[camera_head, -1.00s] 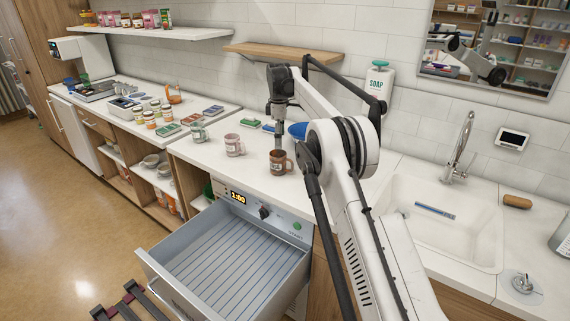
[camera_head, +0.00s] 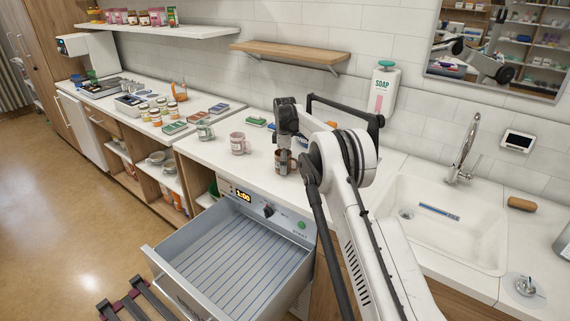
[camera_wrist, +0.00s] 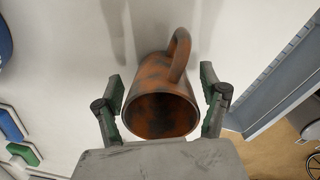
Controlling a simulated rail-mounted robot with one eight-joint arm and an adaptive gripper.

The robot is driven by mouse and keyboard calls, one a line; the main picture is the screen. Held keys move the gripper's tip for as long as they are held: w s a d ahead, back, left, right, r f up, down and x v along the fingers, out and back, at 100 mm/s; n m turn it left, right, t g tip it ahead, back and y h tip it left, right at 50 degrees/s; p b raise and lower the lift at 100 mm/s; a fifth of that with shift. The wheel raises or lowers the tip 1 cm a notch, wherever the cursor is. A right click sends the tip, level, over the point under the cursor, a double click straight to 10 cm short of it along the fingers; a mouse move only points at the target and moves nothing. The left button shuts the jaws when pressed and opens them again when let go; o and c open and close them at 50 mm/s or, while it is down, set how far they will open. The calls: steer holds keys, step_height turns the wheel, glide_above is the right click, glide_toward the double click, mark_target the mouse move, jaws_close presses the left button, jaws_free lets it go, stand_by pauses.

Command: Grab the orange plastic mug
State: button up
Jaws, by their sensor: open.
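The orange mug (camera_wrist: 160,98), brown-stained, stands on the white counter. In the wrist view its open mouth faces me and its handle points to the top right. My gripper (camera_wrist: 162,100) is open, with one finger on each side of the mug and a small gap showing at each side.
A pink mug (camera_head: 239,143) and a grey-green mug (camera_head: 205,130) stand to the left on the counter. An open drawer (camera_head: 232,262) juts out below. The sink (camera_head: 450,220) is to the right. A wooden shelf (camera_head: 290,53) hangs behind.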

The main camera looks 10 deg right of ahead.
steer(key=shift+f, duration=0.45)
steer(key=c, duration=1.1)
steer(key=shift+r, duration=0.1)
steer(key=shift+c, duration=0.2)
